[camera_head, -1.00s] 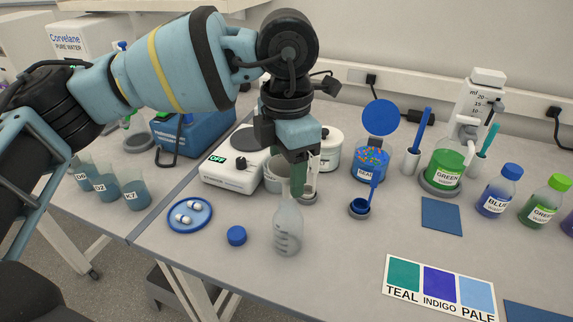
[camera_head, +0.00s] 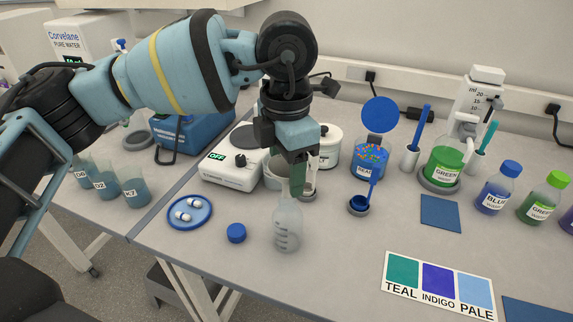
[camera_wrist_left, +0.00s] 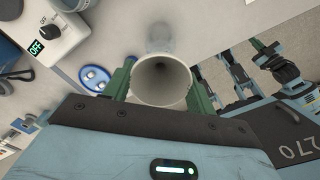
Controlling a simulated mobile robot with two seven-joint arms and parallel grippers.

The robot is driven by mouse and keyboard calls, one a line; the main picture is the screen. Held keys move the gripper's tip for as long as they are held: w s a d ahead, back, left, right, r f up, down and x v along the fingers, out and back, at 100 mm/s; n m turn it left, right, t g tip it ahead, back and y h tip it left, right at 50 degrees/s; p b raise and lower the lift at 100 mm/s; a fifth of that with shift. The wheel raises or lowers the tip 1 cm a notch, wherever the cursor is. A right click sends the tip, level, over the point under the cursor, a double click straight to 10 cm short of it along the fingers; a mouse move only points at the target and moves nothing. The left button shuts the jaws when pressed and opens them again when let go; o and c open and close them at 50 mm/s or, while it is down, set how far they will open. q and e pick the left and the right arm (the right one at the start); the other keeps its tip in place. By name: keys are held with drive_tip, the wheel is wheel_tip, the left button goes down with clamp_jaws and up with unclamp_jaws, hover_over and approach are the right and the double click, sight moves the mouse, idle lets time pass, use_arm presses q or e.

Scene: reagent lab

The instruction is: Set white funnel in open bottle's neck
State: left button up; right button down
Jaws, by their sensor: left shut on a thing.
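My left gripper (camera_head: 297,192) points down over the bench, directly above the open bottle (camera_head: 287,230). Its green fingers are shut on the white funnel, whose round mouth (camera_wrist_left: 160,80) faces the camera between them in the left wrist view. In the head view the fingers largely hide the funnel. The bottle is clear, stands upright and has graduation marks. Its neck top is at the fingertips, and I cannot tell whether the funnel's stem is inside it. A blue cap (camera_head: 236,233) lies on the bench left of the bottle. My right gripper is not in view.
A blue dish (camera_head: 190,226) with white pieces is to the left. A white hotplate (camera_head: 232,180) and white jar (camera_head: 329,160) are behind. A blue scoop (camera_head: 358,206) stands right of the bottle. A colour card (camera_head: 440,309) lies front right. The bench in front is clear.

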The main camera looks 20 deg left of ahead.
sight(286, 194)
use_arm(q)
drive_tip(key=shift+f, duration=0.3)
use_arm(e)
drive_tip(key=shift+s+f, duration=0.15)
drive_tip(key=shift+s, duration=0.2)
use_arm(q)
drive_tip(key=shift+f, duration=0.25)
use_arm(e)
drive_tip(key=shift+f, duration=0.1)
use_arm(q)
drive_tip(key=shift+f, duration=0.4)
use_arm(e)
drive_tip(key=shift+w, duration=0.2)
use_arm(q)
drive_tip(key=shift+f+b, duration=0.3)
drive_tip(key=shift+f, duration=0.1)
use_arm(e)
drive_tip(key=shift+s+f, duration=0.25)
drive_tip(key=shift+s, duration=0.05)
use_arm(q)
drive_tip(key=shift+f, duration=0.25)
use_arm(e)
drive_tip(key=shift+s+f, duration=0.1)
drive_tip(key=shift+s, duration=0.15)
use_arm(q)
drive_tip(key=shift+f, duration=0.15)
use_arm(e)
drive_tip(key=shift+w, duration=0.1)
